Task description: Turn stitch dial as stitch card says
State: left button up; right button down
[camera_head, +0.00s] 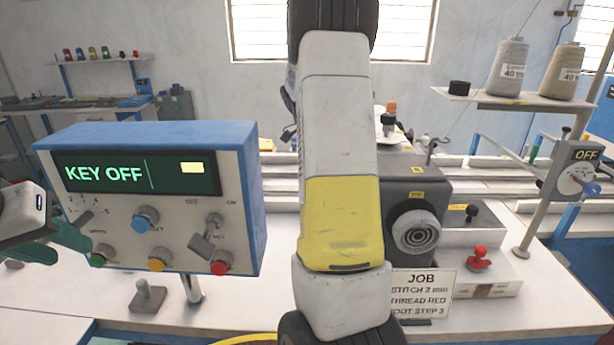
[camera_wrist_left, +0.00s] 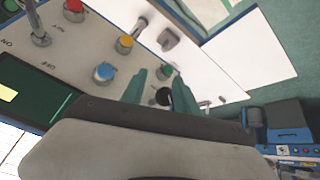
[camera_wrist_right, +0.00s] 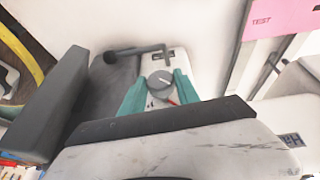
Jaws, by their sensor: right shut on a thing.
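The job card (camera_head: 421,293) in the head view reads "STITCH 2 mm", "THREAD RED" and what looks like "FOOT STEP 3". My right gripper (camera_wrist_right: 161,88) is shut on a round grey dial (camera_wrist_right: 160,84) with a white pointer mark and a red mark beside it, on a pale panel. In the head view my right arm hides that gripper and the dial. My left gripper (camera_wrist_left: 160,92) is open at the control box, with a dark knob (camera_wrist_left: 163,96) between its parted fingers. I cannot tell whether they touch it.
The blue-edged control box (camera_head: 185,256) shows "KEY OFF" and carries several coloured buttons and a key switch (camera_head: 205,240). A machine handwheel (camera_head: 416,231), a red knob (camera_head: 478,257) and thread cones (camera_head: 507,68) stand to the right. A pink sheet (camera_wrist_right: 290,24) is near the right gripper.

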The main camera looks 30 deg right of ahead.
jog(key=g, duration=0.1)
jog(key=g+y, duration=0.1)
jog(key=g, duration=0.1)
jog(key=n+g+y, duration=0.1)
jog(key=g, duration=0.1)
jog(key=shift+w+d+f, duration=0.1)
jog(key=shift+w+d, duration=0.15)
jog(key=shift+w, duration=0.15)
jog(key=shift+y, duration=0.3)
jog(key=c, duration=0.9)
grip_release()
jog(key=shift+w, duration=0.1)
jog(key=v, duration=0.7)
jog(key=shift+w+r, duration=0.25)
jog(key=shift+s, duration=0.1)
